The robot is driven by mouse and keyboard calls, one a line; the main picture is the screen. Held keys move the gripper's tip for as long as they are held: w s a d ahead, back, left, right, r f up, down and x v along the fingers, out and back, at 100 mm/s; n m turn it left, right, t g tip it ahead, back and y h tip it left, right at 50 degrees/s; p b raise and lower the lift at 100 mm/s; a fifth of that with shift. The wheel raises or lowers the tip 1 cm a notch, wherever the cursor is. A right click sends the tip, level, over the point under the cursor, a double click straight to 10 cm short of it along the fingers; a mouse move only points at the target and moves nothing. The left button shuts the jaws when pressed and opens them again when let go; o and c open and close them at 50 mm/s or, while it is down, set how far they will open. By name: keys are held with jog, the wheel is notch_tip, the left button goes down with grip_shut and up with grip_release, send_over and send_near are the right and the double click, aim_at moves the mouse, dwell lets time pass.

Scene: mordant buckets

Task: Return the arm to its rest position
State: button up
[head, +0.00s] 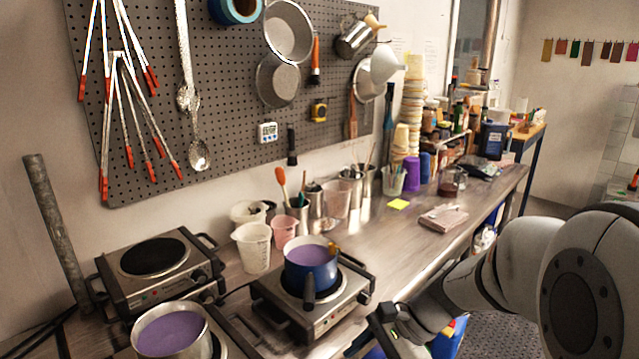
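My arm reaches in from the right edge in the head view, its white links bent down toward the front of the bench. My gripper (385,332) is dark and hangs low at the bottom centre, just in front of the bench edge. It is apart from the blue pot (311,272) with purple liquid, which stands on a hotplate (318,310) up and to its left. The fingertips are partly cut off by the lower frame edge, so their opening is unclear. I see nothing held.
A steel pot (172,332) of purple liquid stands on a burner at the lower left. An empty hotplate (158,262) is behind it. White buckets (252,247) and cups line the wall. The bench (400,245) is mostly clear around a folded cloth (443,218).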

jog(key=s+d+r+n+t+h, duration=0.3)
jog(key=s+d+n+h, duration=0.3)
jog(key=n, duration=0.5)
jog(key=shift+s+d+r+n+h, duration=0.4)
jog(key=shift+s+r+h, duration=0.2)
jog(key=shift+s+h, duration=0.1)
jog(key=shift+d+r+n+t, duration=0.2)
jog(key=shift+d+n+t, duration=0.1)
jog(key=shift+n, duration=0.1)
jog(key=shift+c, duration=0.2)
